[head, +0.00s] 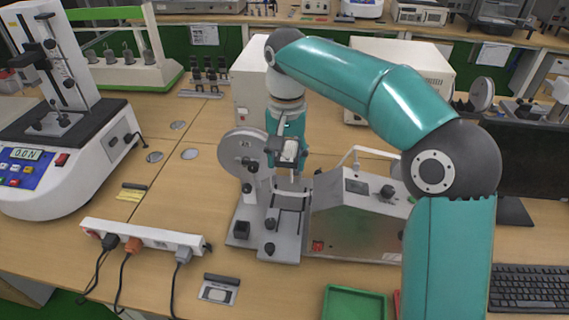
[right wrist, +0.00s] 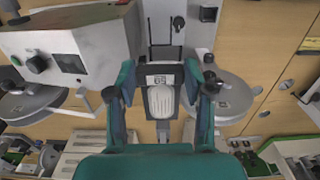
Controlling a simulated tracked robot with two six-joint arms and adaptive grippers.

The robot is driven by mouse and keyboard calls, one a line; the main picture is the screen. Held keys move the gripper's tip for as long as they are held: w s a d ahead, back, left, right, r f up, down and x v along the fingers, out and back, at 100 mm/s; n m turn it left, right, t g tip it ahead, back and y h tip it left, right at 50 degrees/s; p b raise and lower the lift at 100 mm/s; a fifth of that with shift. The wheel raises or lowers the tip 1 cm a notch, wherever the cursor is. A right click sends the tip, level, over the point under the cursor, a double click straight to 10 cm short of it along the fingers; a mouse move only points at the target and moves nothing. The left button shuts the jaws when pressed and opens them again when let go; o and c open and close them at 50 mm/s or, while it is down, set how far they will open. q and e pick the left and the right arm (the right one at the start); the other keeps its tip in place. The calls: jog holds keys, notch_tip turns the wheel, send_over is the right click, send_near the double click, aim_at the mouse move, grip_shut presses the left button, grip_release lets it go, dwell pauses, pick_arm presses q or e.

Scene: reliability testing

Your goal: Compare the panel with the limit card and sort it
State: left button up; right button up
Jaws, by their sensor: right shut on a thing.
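My right gripper (head: 286,158) points down over a grey test fixture (head: 243,212) with an upright round disc. It is shut on a small panel (head: 290,148). In the right wrist view the panel (right wrist: 161,101) has a pale ribbed face, a dark frame and a white number label, and it sits between the fingers (right wrist: 160,92). I cannot tell whether the panel touches the fixture. A card (head: 219,291) with a printed outline and a dark holder lies at the front; its print is too small to read. My left gripper is not in view.
A green tray (head: 354,304) and a partly hidden red tray (head: 397,304) sit at the front edge. A grey box with a display (head: 350,208) adjoins the fixture. A white power strip (head: 141,235) with cables lies left, near a yellow card (head: 130,194) and a force tester (head: 75,150).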

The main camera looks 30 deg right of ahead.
jog(key=shift+f, duration=0.15)
jog(key=shift+f+b, duration=8.8)
jog(key=shift+f, duration=3.6)
jog(key=shift+r, duration=0.1)
